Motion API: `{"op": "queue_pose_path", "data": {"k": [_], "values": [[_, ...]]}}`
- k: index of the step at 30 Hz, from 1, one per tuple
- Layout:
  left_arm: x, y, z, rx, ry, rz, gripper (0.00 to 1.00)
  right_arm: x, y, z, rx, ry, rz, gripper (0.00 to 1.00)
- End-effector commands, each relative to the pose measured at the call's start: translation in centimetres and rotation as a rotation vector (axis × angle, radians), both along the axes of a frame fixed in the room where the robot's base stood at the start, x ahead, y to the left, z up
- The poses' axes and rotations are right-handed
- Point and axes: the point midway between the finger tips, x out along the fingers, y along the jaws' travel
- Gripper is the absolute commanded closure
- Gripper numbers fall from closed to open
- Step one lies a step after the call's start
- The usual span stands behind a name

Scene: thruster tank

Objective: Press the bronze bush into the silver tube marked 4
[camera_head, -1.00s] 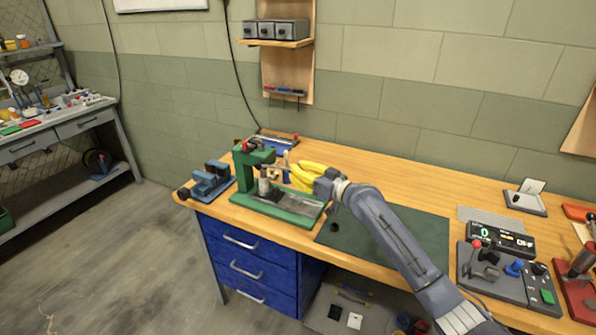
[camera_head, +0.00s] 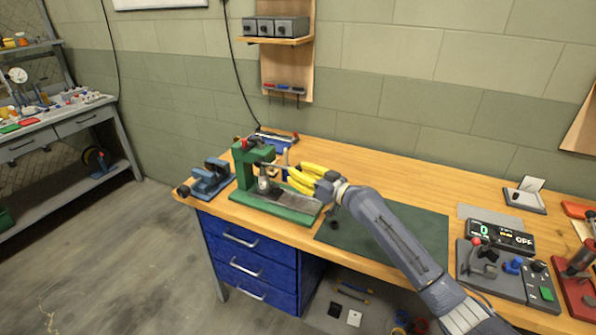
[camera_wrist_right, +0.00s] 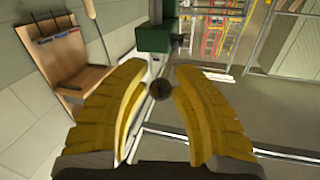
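The green press (camera_head: 243,170) stands at the left part of the bench. A silver cylinder (camera_head: 264,186), likely the tube, stands upright under its ram; I cannot read any mark on it. I cannot make out the bronze bush. My right gripper (camera_head: 289,178), with yellow fingers, is just right of the press head. In the right wrist view, the fingers (camera_wrist_right: 160,75) are spread on either side of a dark round knob (camera_wrist_right: 160,90), which seems to end the press lever. Gaps show between knob and fingers. My left gripper is out of view.
A blue vise-like tool (camera_head: 210,178) stands left of the press. A dark green mat (camera_head: 420,235) lies to the right, under my right arm. A control box (camera_head: 505,270) and a display reading 0 and OFF (camera_head: 500,237) are further right. Blue drawers (camera_head: 245,262) are below.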

Motion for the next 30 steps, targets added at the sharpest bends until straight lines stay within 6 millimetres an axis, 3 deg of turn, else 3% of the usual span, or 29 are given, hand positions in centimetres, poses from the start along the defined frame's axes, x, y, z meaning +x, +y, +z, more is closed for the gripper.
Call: {"op": "queue_pose_path", "data": {"k": [6,17,30], "values": [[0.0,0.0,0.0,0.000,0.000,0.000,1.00,0.0,0.0,0.3,0.003,-0.003,0.000,0.54],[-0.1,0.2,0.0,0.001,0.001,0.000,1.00,-0.4,-0.6,0.3,0.003,-0.004,-0.001,0.54],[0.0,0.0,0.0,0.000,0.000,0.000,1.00,-5.0,-5.8,0.2,0.001,-0.003,-0.001,0.54]]}}
